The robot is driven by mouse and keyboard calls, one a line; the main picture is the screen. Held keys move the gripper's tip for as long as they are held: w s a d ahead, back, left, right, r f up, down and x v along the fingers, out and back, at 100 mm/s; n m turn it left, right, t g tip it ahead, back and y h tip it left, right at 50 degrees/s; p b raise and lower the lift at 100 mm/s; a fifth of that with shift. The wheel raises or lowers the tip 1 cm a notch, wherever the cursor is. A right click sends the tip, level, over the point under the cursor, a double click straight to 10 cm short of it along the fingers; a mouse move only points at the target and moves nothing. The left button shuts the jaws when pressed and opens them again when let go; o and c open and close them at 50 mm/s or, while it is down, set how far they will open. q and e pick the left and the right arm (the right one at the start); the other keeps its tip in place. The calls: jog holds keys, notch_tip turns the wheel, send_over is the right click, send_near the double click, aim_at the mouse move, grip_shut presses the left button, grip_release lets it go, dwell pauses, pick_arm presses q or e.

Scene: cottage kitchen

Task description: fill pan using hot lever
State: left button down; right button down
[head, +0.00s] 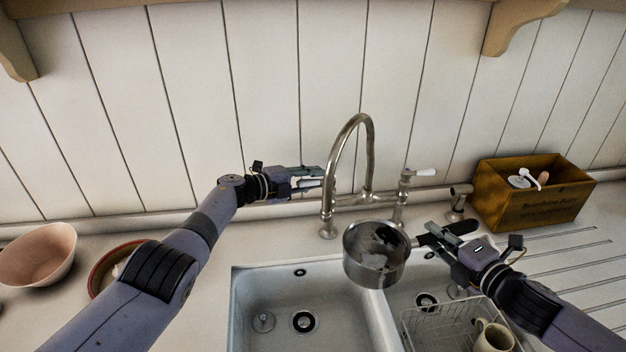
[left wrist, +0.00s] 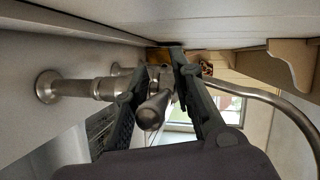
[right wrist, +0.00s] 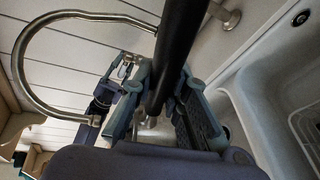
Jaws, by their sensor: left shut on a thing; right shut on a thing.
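The steel pan (head: 374,268) is held upright above the sink's divider, close in front of the tap (head: 368,150). I cannot tell whether the spout's mouth is directly over it. No water stream shows, and the pan's inside has only pale and dark patches. My right gripper (head: 440,240) is shut on the pan's black handle (right wrist: 178,45). My left gripper (head: 318,178) is at the tap's left side, shut on the hot lever (left wrist: 152,110), whose rounded end shows between the fingers in the left wrist view. The lever is mostly hidden in the head view.
The double sink (head: 262,285) lies below, with a wire rack (head: 425,325) and a mug (head: 493,338) at right. The white right lever (head: 425,172) is free. A wooden box (head: 530,205) stands back right. Bowls (head: 40,255) sit at left.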

pick_arm(q)
jog(key=shift+f, duration=0.3)
jog(key=shift+a, duration=0.1)
jog(key=n+t+y, duration=0.1)
jog(key=s+n+t+y, duration=0.1)
jog(key=n, duration=0.1)
jog(key=shift+t+y, duration=0.4)
dwell(0.3)
jog(key=shift+f, duration=0.1)
jog(key=c, duration=2.1)
grip_release()
jog(key=o, duration=0.4)
jog(key=shift+s+r, duration=0.25)
jog(key=shift+o, duration=0.6)
